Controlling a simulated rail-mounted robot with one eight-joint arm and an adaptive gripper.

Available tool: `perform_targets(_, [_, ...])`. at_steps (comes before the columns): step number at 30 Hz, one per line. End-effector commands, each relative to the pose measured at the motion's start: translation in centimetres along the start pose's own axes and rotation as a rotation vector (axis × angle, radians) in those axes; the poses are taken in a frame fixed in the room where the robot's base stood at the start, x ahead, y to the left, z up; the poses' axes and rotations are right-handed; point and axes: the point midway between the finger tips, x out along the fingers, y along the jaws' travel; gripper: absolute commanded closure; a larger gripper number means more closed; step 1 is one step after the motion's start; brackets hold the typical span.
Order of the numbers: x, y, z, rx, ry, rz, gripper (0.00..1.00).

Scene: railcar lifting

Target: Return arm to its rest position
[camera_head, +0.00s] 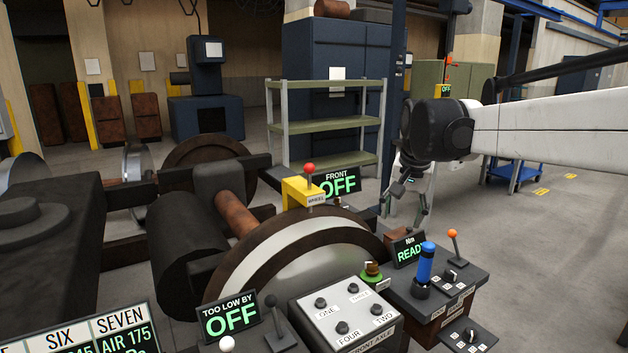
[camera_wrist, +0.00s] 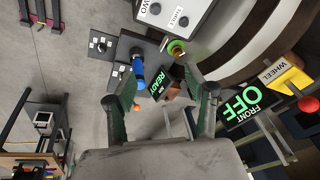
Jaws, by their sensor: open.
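My arm (camera_head: 545,128) reaches in from the right in the head view, with its dark wrist joint near the picture's middle right. My gripper (camera_head: 405,208) hangs below that joint, behind the Nm READY display (camera_head: 408,248) and apart from the floor and the panels. In the wrist view my gripper (camera_wrist: 166,88) shows two green-grey fingers spread apart. I see nothing held between them; the READY display (camera_wrist: 158,83) and the blue handle (camera_wrist: 138,68) lie beyond.
A large wheel (camera_head: 300,245) on an axle stands left of my gripper. A control panel (camera_head: 345,315) with several knobs is in front. An orange-topped lever (camera_head: 454,243) rises at the right. Green shelving (camera_head: 330,125) stands behind. The floor (camera_head: 560,225) at right is mostly clear.

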Motion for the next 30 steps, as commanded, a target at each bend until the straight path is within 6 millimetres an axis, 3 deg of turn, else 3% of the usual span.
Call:
perform_targets(6, [-2.6,2.6,5.7,-0.081,0.056,-0.023,0.50])
perform_targets(15, [-4.0,6.2,13.6,-0.195,0.137,-0.047,0.50])
perform_targets(23, [-3.4,9.4,20.6,-0.293,0.208,-0.060,0.50])
perform_targets(30, [-1.5,12.0,26.4,-0.377,0.272,-0.066,0.50])
